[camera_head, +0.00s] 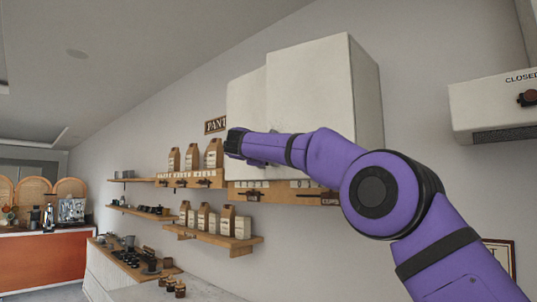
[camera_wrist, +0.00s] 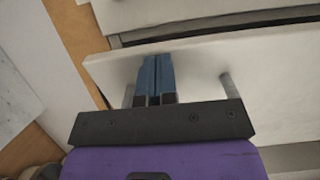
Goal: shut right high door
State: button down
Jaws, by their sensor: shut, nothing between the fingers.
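A white wall cabinet (camera_head: 372,100) hangs on the wall. Its right door (camera_head: 312,85) appears to stand out in front of the left panel (camera_head: 246,98), so it looks partly open; the exact angle is hard to tell. My gripper (camera_head: 234,142) is at the lower left of the doors in the head view. In the wrist view, my gripper's blue fingers (camera_wrist: 155,75) are shut together and empty, against or just in front of a white panel (camera_wrist: 200,72). Two short grey posts show beside the fingers, partly hidden by the gripper body. Contact cannot be told.
Wooden shelves (camera_head: 215,238) with paper bags and jars run along the wall to the left and below the cabinet. A white box marked "CLOSED" (camera_head: 490,108) is on the right wall. A counter (camera_head: 130,280) stands below.

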jog(key=x, duration=0.3)
jog(key=shift+s, duration=0.1)
jog(key=shift+w+d, duration=0.35)
jog(key=shift+w, duration=0.1)
